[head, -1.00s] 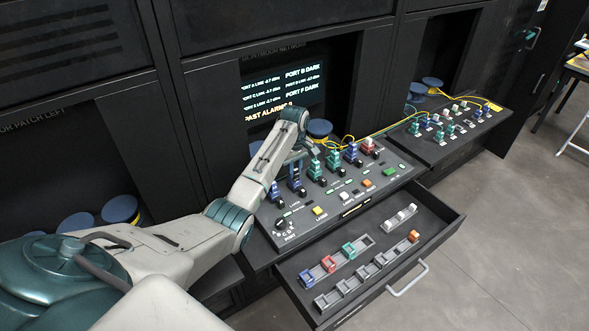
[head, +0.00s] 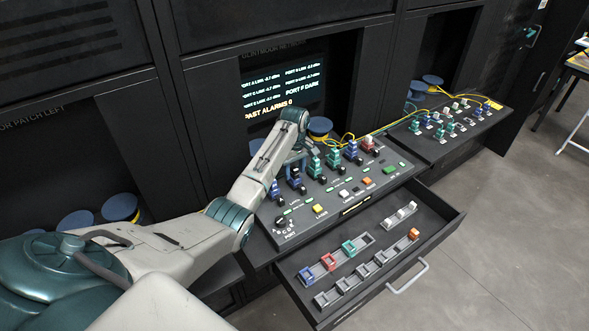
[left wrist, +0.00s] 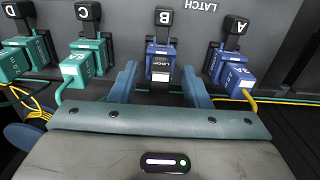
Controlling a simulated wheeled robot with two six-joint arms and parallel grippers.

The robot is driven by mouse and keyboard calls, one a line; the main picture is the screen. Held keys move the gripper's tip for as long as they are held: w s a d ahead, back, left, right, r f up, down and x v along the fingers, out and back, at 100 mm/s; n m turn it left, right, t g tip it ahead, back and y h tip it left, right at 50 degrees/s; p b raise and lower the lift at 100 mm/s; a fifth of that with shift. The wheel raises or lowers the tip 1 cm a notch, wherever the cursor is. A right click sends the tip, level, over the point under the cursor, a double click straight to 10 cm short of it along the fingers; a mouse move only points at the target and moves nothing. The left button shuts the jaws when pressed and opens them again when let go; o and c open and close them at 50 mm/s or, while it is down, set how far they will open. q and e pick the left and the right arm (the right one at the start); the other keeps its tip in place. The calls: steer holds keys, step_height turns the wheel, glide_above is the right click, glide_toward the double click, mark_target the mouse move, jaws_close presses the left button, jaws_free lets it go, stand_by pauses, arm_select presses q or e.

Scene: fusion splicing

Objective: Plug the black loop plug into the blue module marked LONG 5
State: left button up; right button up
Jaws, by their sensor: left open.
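In the left wrist view, a blue module (left wrist: 150,48) sits in the slot with the black lever marked B. A dark plug (left wrist: 162,66) with an inverted label that seems to read LOOP sits at its front, apparently in the module. My left gripper (left wrist: 160,74) is open, with one blue finger on each side of this plug; gaps show at both sides. In the head view, my left gripper (head: 296,160) is over the blue module (head: 297,181), second from the left. The marking LONG 5 is not legible. My right gripper is not in view.
Green modules stand to one side of slot B, and a blue module marked 3A (left wrist: 236,72) to the other. The open drawer (head: 440,230) holds small coloured parts in trays. Yellow fibre (head: 380,130) runs behind the console. The screen (head: 285,88) reads PORT F DARK.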

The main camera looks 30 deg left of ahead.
arm_select(q)
steer(key=shift+r, duration=0.1)
steer(key=shift+w+r+b, duration=0.1)
steer(key=shift+r+b, duration=0.2)
steer(key=shift+r, duration=0.05)
step_height(320, 180, up, 7)
steer(key=b, duration=0.2)
steer(key=shift+f+b, duration=0.2)
steer(key=shift+b, duration=0.2)
step_height(320, 180, up, 2)
steer(key=shift+p, duration=0.65)
steer(key=shift+r+p, duration=0.5)
steer(key=shift+r, duration=0.2)
